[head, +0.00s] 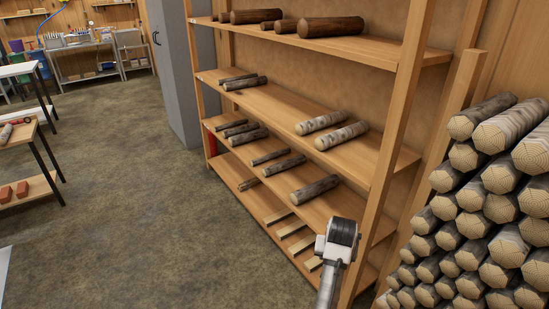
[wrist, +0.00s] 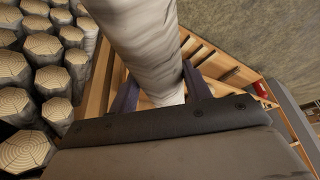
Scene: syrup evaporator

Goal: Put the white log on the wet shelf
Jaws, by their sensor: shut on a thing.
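My gripper (wrist: 160,88) is shut on a pale, whitish log (wrist: 145,45) in the wrist view. The log sits between the two dark fingers and runs out past the top edge of the picture. In the head view my arm's end shows at the lower middle, in front of the shelf rack's right part; the fingers and the held log are hidden there. The wooden rack has a top shelf (head: 390,48), a middle shelf (head: 275,110) and a lower shelf (head: 238,165). I cannot tell which one is the wet shelf.
Two pale logs (head: 322,122) lie on the middle shelf's right; darker logs lie on all three shelves. Slats (head: 278,216) lie at the bottom. A large log stack (head: 490,200) stands right of the rack, close to my arm.

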